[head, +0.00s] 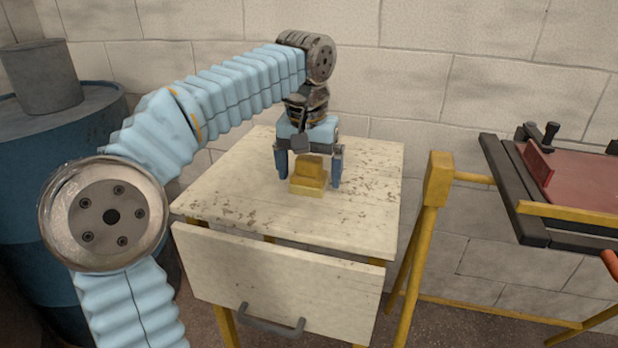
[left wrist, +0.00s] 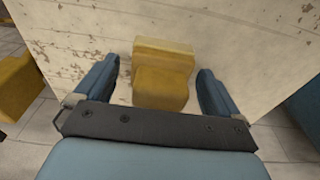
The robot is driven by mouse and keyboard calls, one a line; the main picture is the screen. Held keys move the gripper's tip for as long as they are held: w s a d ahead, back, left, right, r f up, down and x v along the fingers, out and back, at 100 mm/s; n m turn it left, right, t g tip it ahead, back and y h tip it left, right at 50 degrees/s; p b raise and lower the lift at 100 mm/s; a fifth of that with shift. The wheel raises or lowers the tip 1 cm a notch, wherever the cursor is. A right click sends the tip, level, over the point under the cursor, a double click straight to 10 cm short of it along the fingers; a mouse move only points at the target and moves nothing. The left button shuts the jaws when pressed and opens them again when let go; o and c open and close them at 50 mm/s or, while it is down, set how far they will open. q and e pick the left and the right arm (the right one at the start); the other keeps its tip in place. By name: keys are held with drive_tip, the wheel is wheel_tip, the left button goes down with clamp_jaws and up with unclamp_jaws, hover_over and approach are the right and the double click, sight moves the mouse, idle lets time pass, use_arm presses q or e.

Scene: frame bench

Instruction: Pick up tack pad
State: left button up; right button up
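The tack pad, which I take to be the yellow stepped block (head: 308,178), sits on the worn cream table top (head: 240,190). It also shows in the left wrist view (left wrist: 163,75), between the fingers. My left gripper (head: 309,180) points down over the block, with one blue finger on each side of it. The fingers are open, and in the left wrist view (left wrist: 160,85) a gap shows between each finger and the block. The block rests on the table. My right gripper is in neither view.
The table has a front drawer panel with a dark handle (head: 271,320). A yellow-legged frame (head: 438,180) with dark rails and a red panel (head: 575,185) stands at the right. A blue drum (head: 50,190) is at the left. A block wall is behind. The table around the block is clear.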

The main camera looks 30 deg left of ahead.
sight(309, 157)
use_arm(q)
drive_tip(key=c, duration=1.1)
drive_tip(key=shift+c, duration=0.2)
drive_tip(key=shift+r, duration=0.15)
drive_tip(key=shift+r, duration=0.35)
wheel_tip(309, 157, up, 3)
drive_tip(key=shift+s+p, duration=0.15)
drive_tip(key=shift+p, duration=0.35)
drive_tip(key=s+d+r, duration=0.3)
drive_tip(key=s+r, duration=0.6)
drive_tip(key=s, duration=0.4)
drive_tip(key=shift+s+d, duration=0.15)
drive_tip(key=shift+s, duration=0.05)
